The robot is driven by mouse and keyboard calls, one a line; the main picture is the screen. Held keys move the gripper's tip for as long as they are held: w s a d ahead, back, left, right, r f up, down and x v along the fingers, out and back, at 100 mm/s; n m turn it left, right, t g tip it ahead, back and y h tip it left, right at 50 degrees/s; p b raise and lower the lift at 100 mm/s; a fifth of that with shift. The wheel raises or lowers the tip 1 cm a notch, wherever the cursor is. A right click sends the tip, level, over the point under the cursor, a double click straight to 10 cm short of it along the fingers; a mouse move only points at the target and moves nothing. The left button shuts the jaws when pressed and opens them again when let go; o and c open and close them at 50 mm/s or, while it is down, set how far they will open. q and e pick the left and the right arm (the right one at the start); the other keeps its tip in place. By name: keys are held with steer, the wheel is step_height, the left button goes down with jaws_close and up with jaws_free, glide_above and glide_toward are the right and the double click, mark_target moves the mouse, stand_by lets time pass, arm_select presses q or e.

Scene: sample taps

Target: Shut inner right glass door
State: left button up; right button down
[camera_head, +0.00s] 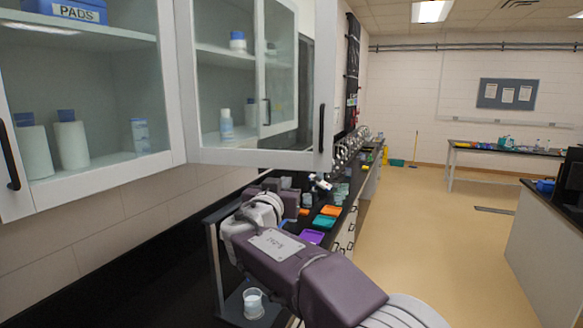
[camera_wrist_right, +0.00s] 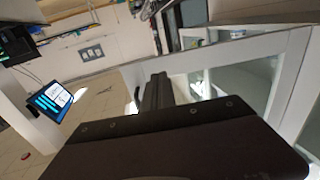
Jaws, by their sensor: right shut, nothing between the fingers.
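The glass door (camera_head: 250,157) with a white frame stands swung open from the cabinet, its black handle (camera_head: 322,127) on its right edge. It also shows in the wrist view as a pale frame (camera_wrist_right: 240,48) with glass. My right gripper (camera_wrist_right: 157,88) has its dark fingers together and empty, in front of the door frame in that view; I cannot tell if they touch it. In the head view my right arm reaches up from the bottom, its wrist below the door; the fingertips are not clear there. My left gripper is not in view.
Another glass door (camera_head: 160,160) on the left looks closed. A further handle (camera_head: 266,111) shows through the open door's glass.

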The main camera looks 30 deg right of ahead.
steer(key=p, duration=0.2)
glide_toward(296, 169)
steer(key=x, duration=0.2)
steer(key=p+x, duration=0.3)
steer(key=p, duration=0.1)
steer(key=shift+w+d+r, duration=0.25)
steer(key=shift+w+r, duration=0.05)
steer(key=shift+w, duration=0.05)
steer(key=shift+w+d+f, duration=0.35)
steer(key=shift+w+d, duration=0.1)
steer(key=shift+w, duration=0.05)
steer(key=shift+s+a, duration=0.1)
